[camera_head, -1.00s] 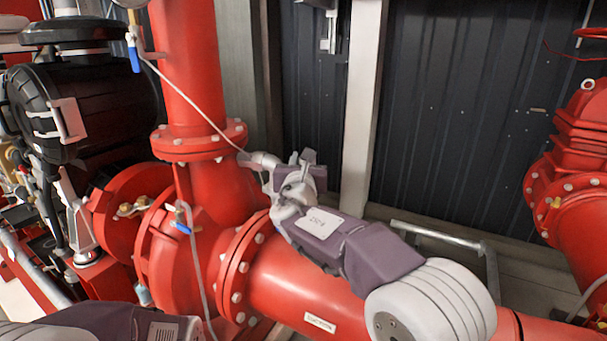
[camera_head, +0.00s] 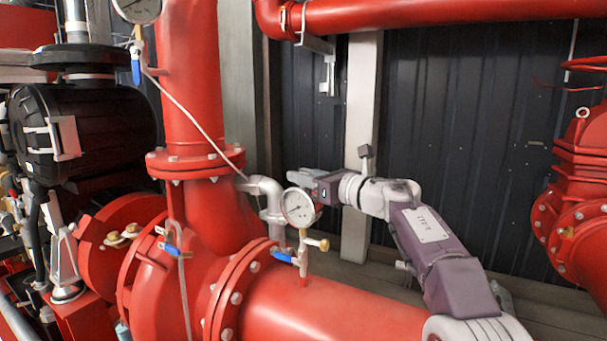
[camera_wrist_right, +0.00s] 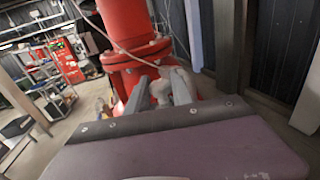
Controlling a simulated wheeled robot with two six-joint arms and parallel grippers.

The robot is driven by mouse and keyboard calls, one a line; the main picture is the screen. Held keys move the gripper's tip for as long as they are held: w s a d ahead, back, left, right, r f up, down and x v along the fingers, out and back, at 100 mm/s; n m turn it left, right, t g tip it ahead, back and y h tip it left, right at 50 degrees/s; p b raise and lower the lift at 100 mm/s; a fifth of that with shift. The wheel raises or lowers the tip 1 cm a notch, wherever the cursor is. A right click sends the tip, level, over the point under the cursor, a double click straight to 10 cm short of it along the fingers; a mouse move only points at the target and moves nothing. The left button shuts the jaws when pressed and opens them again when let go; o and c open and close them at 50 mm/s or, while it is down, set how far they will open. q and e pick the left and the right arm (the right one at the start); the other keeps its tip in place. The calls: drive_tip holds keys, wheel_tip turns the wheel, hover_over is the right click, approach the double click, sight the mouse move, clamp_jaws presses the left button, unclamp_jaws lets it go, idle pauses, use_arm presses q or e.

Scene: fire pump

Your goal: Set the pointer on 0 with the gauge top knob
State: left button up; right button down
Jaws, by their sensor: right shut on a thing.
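A round white-faced gauge (camera_head: 298,206) stands on a short fitting with a blue lever (camera_head: 283,256) above the big red pipe. Its dark pointer is too small to read exactly. My right gripper (camera_head: 308,182) reaches in from the right at the gauge's upper edge and is shut on the gauge top knob, which it hides. In the right wrist view, both grey fingers of my right gripper (camera_wrist_right: 160,85) reach forward, with pale pipework seen between them. The gauge face cannot be made out there. My left gripper is not in view.
A grey bent pipe (camera_head: 268,192) stands just behind and left of the gauge. A second gauge (camera_head: 137,8) is cut off at the top left. The red flanged pump (camera_head: 195,260) fills the lower left. A pale post (camera_head: 362,110) stands behind my right arm.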

drive_tip(key=shift+r+n+g+y+p, duration=0.1)
drive_tip(key=shift+n+g+y+p, duration=0.6)
drive_tip(key=shift+g+p, duration=0.15)
drive_tip(key=c, duration=1.1)
unclamp_jaws()
